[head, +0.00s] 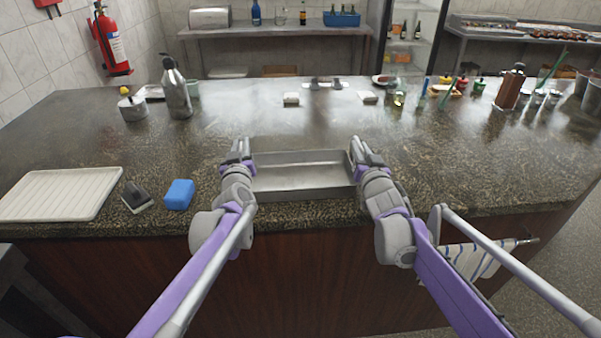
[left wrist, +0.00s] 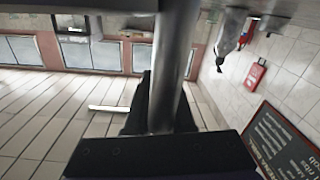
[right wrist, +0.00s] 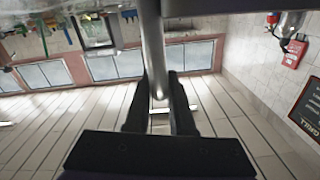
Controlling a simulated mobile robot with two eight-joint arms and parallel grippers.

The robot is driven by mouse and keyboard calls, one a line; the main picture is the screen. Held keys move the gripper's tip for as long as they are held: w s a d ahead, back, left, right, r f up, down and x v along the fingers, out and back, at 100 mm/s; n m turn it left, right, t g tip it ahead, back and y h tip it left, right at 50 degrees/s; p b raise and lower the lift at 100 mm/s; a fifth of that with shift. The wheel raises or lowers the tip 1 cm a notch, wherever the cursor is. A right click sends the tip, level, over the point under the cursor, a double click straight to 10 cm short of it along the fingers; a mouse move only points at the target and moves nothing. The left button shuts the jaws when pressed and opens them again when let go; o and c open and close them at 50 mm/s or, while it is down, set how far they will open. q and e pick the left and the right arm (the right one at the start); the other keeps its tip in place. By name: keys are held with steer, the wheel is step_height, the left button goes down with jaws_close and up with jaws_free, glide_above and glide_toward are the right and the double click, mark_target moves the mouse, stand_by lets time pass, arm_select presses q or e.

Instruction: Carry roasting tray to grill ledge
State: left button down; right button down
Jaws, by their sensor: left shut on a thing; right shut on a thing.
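The roasting tray (head: 303,190) is a shallow grey metal pan, empty, near the front edge of the speckled counter, level as far as I can see. I cannot tell whether it rests on the counter or hangs just above. My left gripper (head: 240,152) is shut on its left end and my right gripper (head: 364,152) on its right end. In the left wrist view a metal bar of the tray (left wrist: 176,50) runs between the fingers. The right wrist view shows a similar bar (right wrist: 155,50). I cannot pick out the grill ledge with certainty.
A blue sponge (head: 179,194), a dark scraper (head: 137,197) and a white ribbed board (head: 62,195) lie left of the tray. A steel bottle (head: 176,88) stands farther back. Bottles and bowls crowd the back right.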

arm_select(q)
steer(key=shift+d+r, duration=0.1)
arm_select(e)
steer(key=shift+a+r, duration=0.1)
steer(key=shift+r, duration=0.05)
